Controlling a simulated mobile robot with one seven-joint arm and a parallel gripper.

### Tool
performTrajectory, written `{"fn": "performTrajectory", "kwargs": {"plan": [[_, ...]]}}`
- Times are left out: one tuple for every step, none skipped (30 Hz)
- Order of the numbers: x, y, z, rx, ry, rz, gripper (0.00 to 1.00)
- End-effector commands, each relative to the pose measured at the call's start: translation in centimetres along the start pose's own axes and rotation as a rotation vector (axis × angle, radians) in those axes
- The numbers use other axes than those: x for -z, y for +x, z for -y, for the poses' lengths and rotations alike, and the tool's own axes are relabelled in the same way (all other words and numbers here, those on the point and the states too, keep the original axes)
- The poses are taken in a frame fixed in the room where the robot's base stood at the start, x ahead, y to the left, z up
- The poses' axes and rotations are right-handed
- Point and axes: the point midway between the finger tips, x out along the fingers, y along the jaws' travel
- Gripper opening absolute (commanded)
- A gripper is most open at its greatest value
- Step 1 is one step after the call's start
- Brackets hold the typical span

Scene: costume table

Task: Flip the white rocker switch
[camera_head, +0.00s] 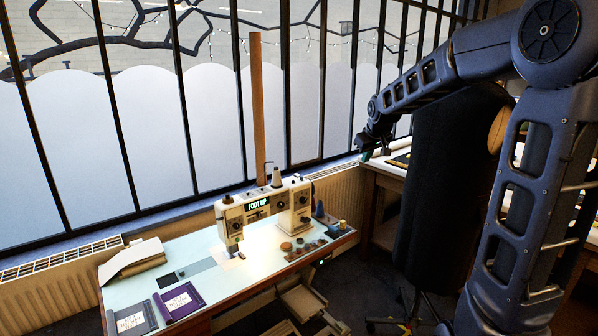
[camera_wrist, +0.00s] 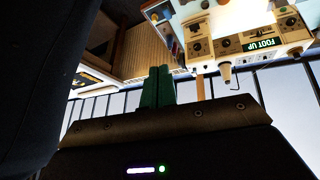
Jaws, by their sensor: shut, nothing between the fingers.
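I cannot make out a white rocker switch in either view. A cream sewing machine (camera_head: 281,195) with dark knobs and a lit "FOOT UP" display stands on the pale green table (camera_head: 150,282). In the wrist view the machine (camera_wrist: 228,45) appears upside down at the upper right. My gripper (camera_head: 364,154) is up and to the right of the machine, apart from it, near the window. In the wrist view its green fingers (camera_wrist: 158,88) are together and empty. A small green light (camera_head: 322,262) shows below the table's right front edge; its details are too small to tell.
A purple folder (camera_head: 179,301) and a cloth stack (camera_head: 133,259) lie at the left. A wooden post (camera_head: 257,110) rises behind. A dark dress form (camera_head: 440,190) stands at the right, close to my arm.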

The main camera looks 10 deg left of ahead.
Motion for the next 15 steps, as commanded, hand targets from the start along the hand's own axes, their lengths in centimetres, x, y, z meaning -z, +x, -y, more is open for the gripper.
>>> {"fn": "performTrajectory", "kwargs": {"plan": [[1.1, 1.1, 0.2, 0.012, -0.013, -0.008, 0.0], [1.7, 1.6, 0.3, 0.018, -0.021, -0.014, 0.0], [2.6, 2.3, 0.5, 0.026, -0.032, -0.023, 0.0], [3.2, 2.9, 0.7, 0.033, -0.04, -0.029, 0.0], [3.9, 3.4, 0.8, 0.039, -0.048, -0.037, 0.0], [4.7, 4.1, 1.0, 0.048, -0.058, -0.045, 0.0], [5.3, 4.7, 1.2, 0.055, -0.065, -0.052, 0.0], [5.9, 5.2, 1.3, 0.061, -0.071, -0.06, 0.0], [6.7, 6.0, 1.5, 0.071, -0.08, -0.069, 0.0], [7.3, 6.5, 1.7, 0.078, -0.087, -0.076, 0.0], [7.9, 7.0, 1.9, 0.084, -0.094, -0.085, 0.0], [8.7, 7.8, 2.1, 0.094, -0.101, -0.094, 0.0], [9.2, 8.3, 2.3, 0.101, -0.106, -0.102, 0.0], [9.8, 8.9, 2.5, 0.108, -0.112, -0.111, 0.0], [10.6, 9.7, 2.7, 0.118, -0.119, -0.121, 0.0]]}}
